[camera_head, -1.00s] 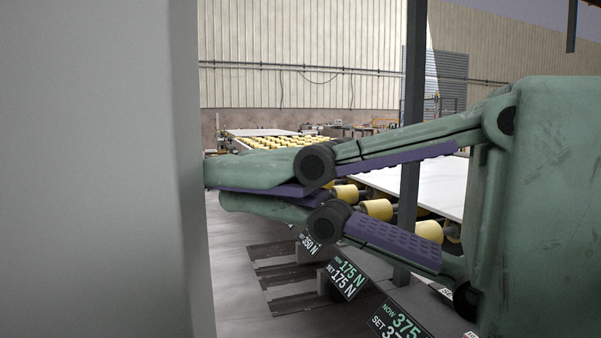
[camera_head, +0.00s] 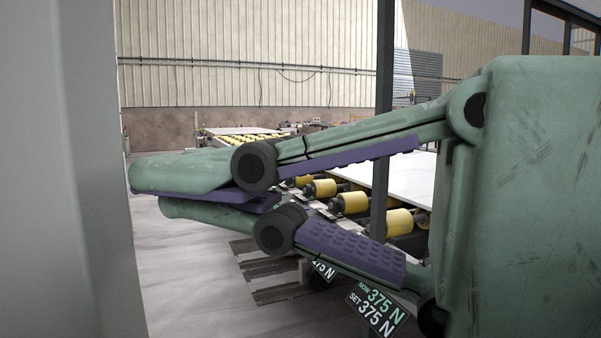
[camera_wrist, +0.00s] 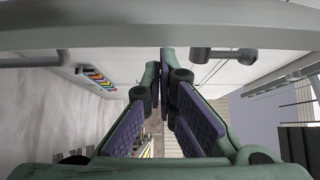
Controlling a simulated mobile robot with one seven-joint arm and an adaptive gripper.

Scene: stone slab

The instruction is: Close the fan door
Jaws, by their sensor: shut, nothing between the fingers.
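A large plain grey panel (camera_head: 60,180) fills the left side of the head view. It may be the fan door, but I cannot tell for sure. My gripper (camera_head: 142,196) reaches in from the right, green with purple pads, its fingertips together and empty. In the wrist view my gripper (camera_wrist: 161,72) points at a pale surface, below a grey curved bar (camera_wrist: 120,33) across the top. No fan is plainly visible.
A roller conveyor with yellow rollers (camera_head: 350,203) and pale slabs (camera_head: 405,178) lies behind my gripper. A dark post (camera_head: 384,90) stands there. Force signs (camera_head: 377,308) reading 375 N hang low. Open grey floor (camera_head: 190,270) lies between the panel and the conveyor.

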